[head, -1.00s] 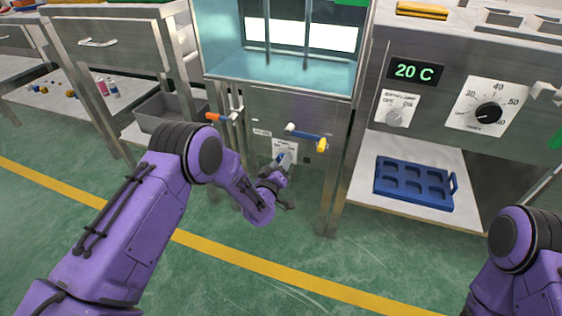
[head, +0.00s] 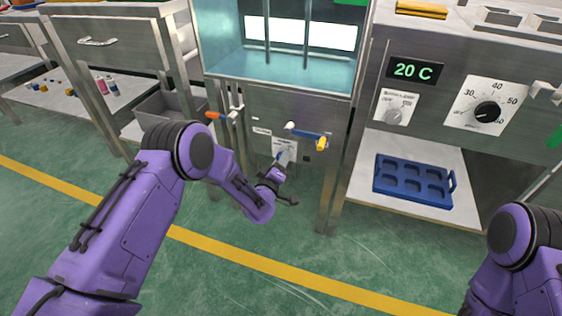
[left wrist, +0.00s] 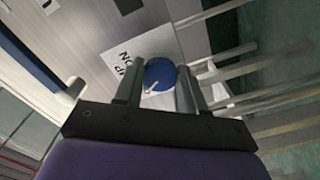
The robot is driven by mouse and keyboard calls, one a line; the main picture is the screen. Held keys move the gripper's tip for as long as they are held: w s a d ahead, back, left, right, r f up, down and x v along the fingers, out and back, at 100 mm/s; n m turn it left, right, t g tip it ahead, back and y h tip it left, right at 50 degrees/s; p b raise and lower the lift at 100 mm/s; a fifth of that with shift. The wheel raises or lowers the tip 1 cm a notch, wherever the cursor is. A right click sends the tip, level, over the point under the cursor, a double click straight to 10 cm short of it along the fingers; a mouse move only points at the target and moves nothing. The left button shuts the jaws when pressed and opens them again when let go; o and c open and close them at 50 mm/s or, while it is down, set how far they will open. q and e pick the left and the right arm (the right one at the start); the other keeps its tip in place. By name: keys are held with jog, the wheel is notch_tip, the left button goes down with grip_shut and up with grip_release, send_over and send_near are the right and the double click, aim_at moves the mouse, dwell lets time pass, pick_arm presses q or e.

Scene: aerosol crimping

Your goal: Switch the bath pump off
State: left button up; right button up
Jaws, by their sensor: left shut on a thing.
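The bath pump switch is a blue round knob (left wrist: 159,74) with a small white mark, on a white label plate (left wrist: 148,45) with partly hidden black lettering. In the head view the label plate (head: 287,145) is low on the steel front of the bath cabinet. My left gripper (left wrist: 157,80) has one finger on each side of the knob and is shut on it. In the head view the left gripper (head: 282,158) is at the plate and mostly covers the knob. I cannot read the switch's setting. My right gripper is out of view.
A blue lever with a yellow end (head: 308,136) sticks out just above the plate. An orange-handled valve (head: 222,115) is to its left. At right are a 20 C display (head: 415,71), a grey knob (head: 394,117), a black dial (head: 487,111) and a blue tray (head: 412,181).

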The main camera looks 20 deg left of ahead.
pick_arm(q)
jog(key=o, duration=1.1)
jog(key=shift+c, duration=0.2)
jog(key=s+p, duration=0.3)
jog(key=s, duration=0.7)
jog(key=shift+s+a, duration=0.2)
jog(key=shift+s, duration=0.05)
